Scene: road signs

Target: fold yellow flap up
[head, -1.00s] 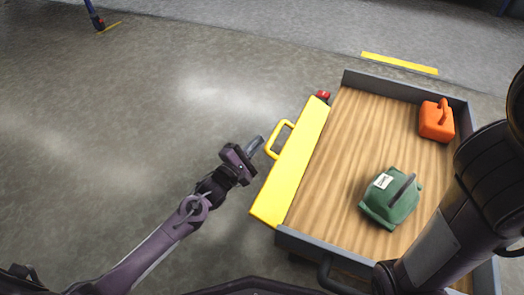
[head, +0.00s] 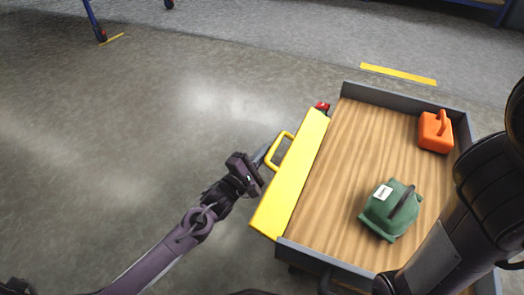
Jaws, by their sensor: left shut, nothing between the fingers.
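The yellow flap (head: 291,178) hangs out along the left side of a wooden cart bed (head: 350,150) and shows as a long band. Its yellow handle (head: 280,151) sticks out to the left. My left gripper (head: 262,156) is shut with nothing in it, its fingertips right at the handle's left side. I cannot tell whether they touch the handle. My right arm (head: 465,235) covers the cart's right front; its gripper does not show.
A green canister (head: 391,210) and an orange canister (head: 435,132) stand on the cart bed inside grey rims. A red part (head: 322,107) sits at the flap's far end. The floor left of the cart is clear; a blue-legged frame (head: 94,20) stands far off.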

